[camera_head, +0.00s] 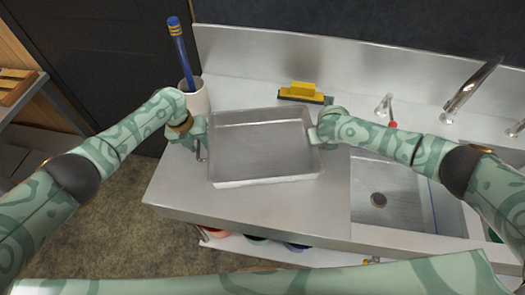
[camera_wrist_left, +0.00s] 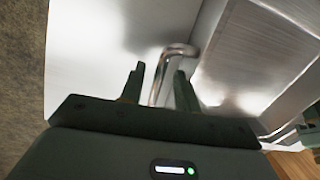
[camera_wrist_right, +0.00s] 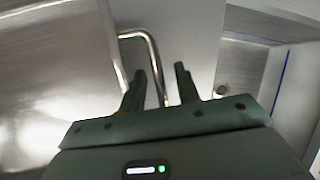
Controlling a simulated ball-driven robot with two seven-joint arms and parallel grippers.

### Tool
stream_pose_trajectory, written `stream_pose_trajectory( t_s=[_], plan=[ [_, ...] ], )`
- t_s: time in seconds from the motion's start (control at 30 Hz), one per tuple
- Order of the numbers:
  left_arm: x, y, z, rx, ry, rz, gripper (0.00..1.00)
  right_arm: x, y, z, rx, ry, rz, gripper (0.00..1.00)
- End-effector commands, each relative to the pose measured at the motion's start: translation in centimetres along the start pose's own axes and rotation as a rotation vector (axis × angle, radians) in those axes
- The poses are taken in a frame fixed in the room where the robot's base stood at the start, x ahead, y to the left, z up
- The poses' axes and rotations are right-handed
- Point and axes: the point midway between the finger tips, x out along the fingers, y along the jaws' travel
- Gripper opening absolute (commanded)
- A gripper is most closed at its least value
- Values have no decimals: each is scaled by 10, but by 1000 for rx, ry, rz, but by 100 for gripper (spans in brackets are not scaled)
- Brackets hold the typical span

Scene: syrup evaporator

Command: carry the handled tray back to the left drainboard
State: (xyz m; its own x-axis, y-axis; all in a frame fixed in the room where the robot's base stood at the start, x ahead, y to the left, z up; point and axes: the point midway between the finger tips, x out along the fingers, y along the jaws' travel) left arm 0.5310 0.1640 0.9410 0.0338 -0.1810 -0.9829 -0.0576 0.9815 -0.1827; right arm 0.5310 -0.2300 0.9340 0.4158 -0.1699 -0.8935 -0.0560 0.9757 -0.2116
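The handled tray (camera_head: 262,182) is a shallow grey metal pan, empty, over the left drainboard (camera_head: 240,207); it appears to rest level there. My left gripper (camera_head: 201,143) is at the tray's left end. In the left wrist view its fingers stand apart on either side of the left handle (camera_wrist_left: 178,51), a bent metal bar, with gaps showing. My right gripper (camera_head: 315,137) is at the tray's right end. In the right wrist view its fingers are apart, with the right handle (camera_wrist_right: 137,34) reaching between them. Contact of the fingers with the handles is hard to see.
A white cup (camera_head: 198,98) with a blue brush (camera_head: 181,50) stands behind my left gripper. The sink basin (camera_head: 385,205) and faucet (camera_head: 470,88) are to the right. The drainboard's front strip is clear.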

Motion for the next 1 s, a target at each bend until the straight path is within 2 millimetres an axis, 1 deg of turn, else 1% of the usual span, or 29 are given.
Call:
stream_pose_trajectory(
  t_s=[0.13, 0.3, 0.4, 0.5, 0.63, 0.77, 0.87, 1.0],
  plan=[
    [-25, 1, 0, 2, -4, 1, 32, 0, 0, 0, 0, 0, 0, 32],
    [-68, 1, 1, 1, -4, 0, 32, 0, 0, 0, 0, 0, 0, 32],
    [-88, 2, 1, 1, -4, 3, 32, 0, 0, 0, 0, 0, 0, 32],
    [-102, 1, 1, 0, -2, 2, 32, 0, 0, 0, 0, 0, 0, 32],
    [-111, 1, 0, -1, -1, 3, 32, -2, 0, 0, 0, 0, 1, 32],
    [-113, 1, 0, -1, 0, 2, 32, -16, 0, 0, 1, 0, 3, 32],
    [-113, 1, 0, -1, 0, 2, 32, -36, 0, 1, -1, -3, 2, 32],
    [-112, 1, 0, -1, 0, 2, 32, -70, 0, 1, -1, -4, 3, 32]
  ],
)
